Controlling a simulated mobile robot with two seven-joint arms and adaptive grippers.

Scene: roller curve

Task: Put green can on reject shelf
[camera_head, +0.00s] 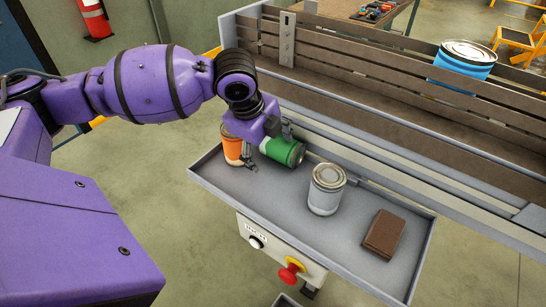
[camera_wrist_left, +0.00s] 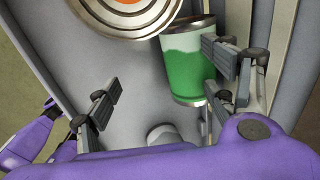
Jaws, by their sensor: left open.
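The green can (camera_head: 283,152) is at the back left of the grey shelf tray (camera_head: 285,205), tilted over in the head view, with its far side partly hidden. In the left wrist view the green can (camera_wrist_left: 190,75) lies close against one finger. My left gripper (camera_head: 268,148) is above that corner. In the left wrist view my left gripper (camera_wrist_left: 163,85) has its fingers wide apart, and the opposite finger is clear of the can. I cannot tell whether the can rests fully on the tray. My right gripper is out of view.
An orange can (camera_head: 232,150) stands left of the green can. A white-grey can (camera_head: 326,190) and a brown block (camera_head: 383,234) sit further right on the tray. A blue can (camera_head: 463,66) is on the railed conveyor behind. A control box (camera_head: 275,249) with a red button hangs below.

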